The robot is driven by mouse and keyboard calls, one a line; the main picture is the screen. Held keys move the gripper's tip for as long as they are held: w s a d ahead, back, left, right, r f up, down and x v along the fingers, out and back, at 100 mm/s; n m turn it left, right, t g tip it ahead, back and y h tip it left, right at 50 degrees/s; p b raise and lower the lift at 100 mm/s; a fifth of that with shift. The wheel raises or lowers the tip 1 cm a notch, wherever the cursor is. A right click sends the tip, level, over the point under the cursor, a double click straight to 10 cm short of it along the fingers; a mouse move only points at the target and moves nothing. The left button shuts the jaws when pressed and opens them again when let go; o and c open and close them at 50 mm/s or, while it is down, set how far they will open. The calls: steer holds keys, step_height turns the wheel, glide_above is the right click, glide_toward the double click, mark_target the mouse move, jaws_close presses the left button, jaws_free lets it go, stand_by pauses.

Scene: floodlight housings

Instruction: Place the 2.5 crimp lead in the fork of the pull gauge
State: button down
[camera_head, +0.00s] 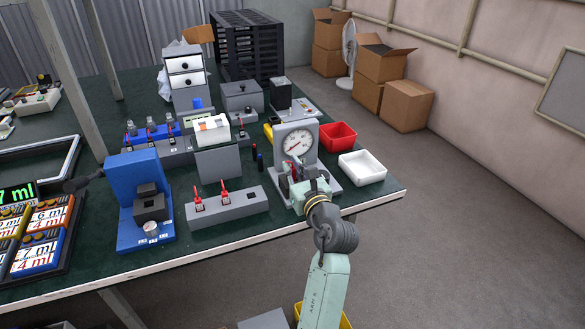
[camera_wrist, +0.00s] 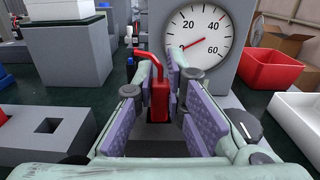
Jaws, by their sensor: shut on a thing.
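A red crimp lead (camera_wrist: 160,95) with a bent top stands upright between the purple-padded fingers of my gripper (camera_wrist: 163,102). Its size marking cannot be read. The pull gauge (camera_head: 299,137), a grey stand with a round white dial (camera_wrist: 200,42), is directly in front of my gripper. In the head view my gripper (camera_head: 305,188) is low over the gauge's base and largely covers the lead. The fork is mostly hidden behind the lead and fingers, so I cannot tell whether the lead is in it.
A grey holder block (camera_head: 230,207) with two red leads stands left of the gauge; a square hole in it is empty in the wrist view (camera_wrist: 47,126). A red bin (camera_head: 338,136) and a white tray (camera_head: 363,168) stand to the right. A blue fixture (camera_head: 138,190) is further left.

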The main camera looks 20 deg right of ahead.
steer(key=shift+f, duration=0.1)
steer(key=c, duration=1.6)
jaws_free()
steer(key=shift+c, duration=0.2)
